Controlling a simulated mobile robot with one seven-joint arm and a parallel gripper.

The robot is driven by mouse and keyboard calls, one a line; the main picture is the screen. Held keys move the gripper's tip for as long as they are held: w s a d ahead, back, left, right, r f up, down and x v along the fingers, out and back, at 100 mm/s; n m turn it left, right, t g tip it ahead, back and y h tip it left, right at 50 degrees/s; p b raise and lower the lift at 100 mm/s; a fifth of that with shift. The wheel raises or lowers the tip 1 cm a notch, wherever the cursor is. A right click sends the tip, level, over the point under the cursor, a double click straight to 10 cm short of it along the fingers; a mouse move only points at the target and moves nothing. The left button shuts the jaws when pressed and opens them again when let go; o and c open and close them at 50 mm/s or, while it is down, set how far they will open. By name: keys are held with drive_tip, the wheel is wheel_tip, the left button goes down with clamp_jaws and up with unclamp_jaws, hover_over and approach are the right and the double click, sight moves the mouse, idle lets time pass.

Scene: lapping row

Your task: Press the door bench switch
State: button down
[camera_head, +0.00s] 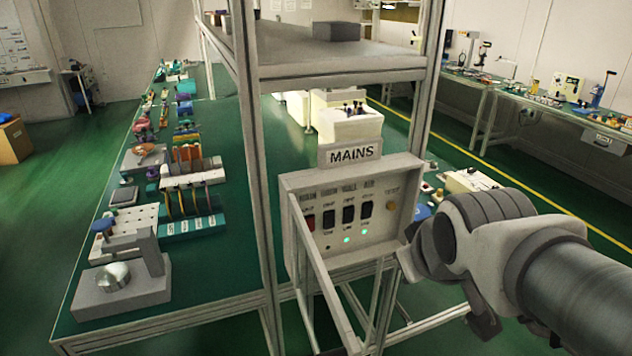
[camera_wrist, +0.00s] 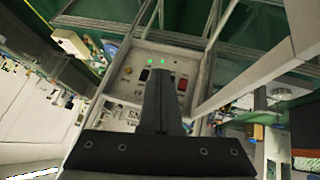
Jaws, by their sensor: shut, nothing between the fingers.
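The MAINS switch panel (camera_head: 352,210) is a grey box on the rack frame in the head view. It has a row of rocker switches: a red one (camera_head: 310,222) at the left, then black ones (camera_head: 348,214), and a yellow button (camera_head: 392,206) at the right. Two green lights glow below. The labels are too small to read, so I cannot tell which is the door bench switch. In the wrist view the panel (camera_wrist: 190,62) appears upside down. My gripper (camera_wrist: 161,74) is shut and empty, pointing at the panel and covering part of its switch row. Contact cannot be told.
Rack posts (camera_head: 255,170) and a grey rail (camera_head: 325,275) stand close around the panel. A green bench (camera_head: 225,275) with tools and fixtures is at the left. Another bench (camera_head: 520,98) runs along the right wall.

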drive_tip(key=w+d+f+n+t+b, duration=0.2)
drive_tip(key=w+f+n+t+b, duration=0.3)
drive_tip(key=w+f+n, duration=0.55)
drive_tip(key=w+a+f+n+t+y+b, duration=0.3)
drive_tip(key=w+a+f+n+y+b, duration=0.2)
drive_tip(key=w+f+n+b, duration=0.1)
drive_tip(key=shift+w+f+n+y+b, duration=0.4)
drive_tip(key=shift+f+n+b, duration=0.15)
drive_tip(key=shift+n+b, duration=0.45)
drive_tip(key=shift+w, duration=0.1)
drive_tip(key=p, duration=0.2)
approach(330, 227)
drive_tip(key=x, duration=0.6)
drive_tip(key=shift+w+a, duration=0.15)
drive_tip(key=shift+w, duration=0.25)
drive_tip(key=shift+f, duration=0.1)
